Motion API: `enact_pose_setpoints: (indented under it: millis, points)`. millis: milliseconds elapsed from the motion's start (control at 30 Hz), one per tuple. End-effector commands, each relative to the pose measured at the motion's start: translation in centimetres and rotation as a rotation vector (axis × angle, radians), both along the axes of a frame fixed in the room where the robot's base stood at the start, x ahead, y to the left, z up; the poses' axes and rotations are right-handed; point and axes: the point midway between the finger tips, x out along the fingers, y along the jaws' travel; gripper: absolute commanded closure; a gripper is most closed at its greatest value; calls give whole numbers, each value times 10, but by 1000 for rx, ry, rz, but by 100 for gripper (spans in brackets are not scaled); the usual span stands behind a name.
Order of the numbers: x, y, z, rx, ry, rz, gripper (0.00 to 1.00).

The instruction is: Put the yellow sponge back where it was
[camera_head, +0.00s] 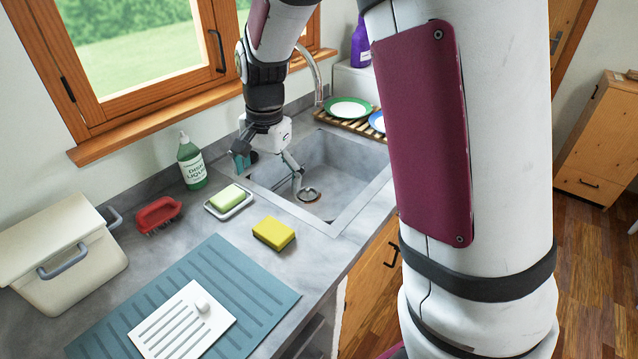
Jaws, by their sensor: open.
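The yellow sponge (273,233) lies flat on the grey counter, between the sink's front left corner and the blue-green ribbed mat. Its top is yellow and its lower side is darker. My gripper (268,168) is open and points down over the left part of the sink, behind the sponge and apart from it. I see nothing between its fingers. A small teal thing (245,162) shows beside the left finger at the sink's back left edge, partly hidden by it.
A green soap bar (228,195) in a white dish (245,205), a green bottle (191,164) and a red brush (157,214) stand left of the sink (345,190). The mat (255,291) holds a white slotted board (165,330). A slatted rack (334,122) bears plates behind.

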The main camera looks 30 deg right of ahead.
Motion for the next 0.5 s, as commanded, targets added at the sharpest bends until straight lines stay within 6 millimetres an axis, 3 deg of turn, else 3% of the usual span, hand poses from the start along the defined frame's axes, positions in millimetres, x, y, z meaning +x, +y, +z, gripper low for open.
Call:
enact_pose_setpoints:
  millis: [33, 200, 500]
  points:
    - [-11, 0, 21, 2, -32, 48, 2]
    - [-51, 1, 71, -11, -113, 229, 2]
    - [-132, 1, 130, -93, -254, 544, 2]
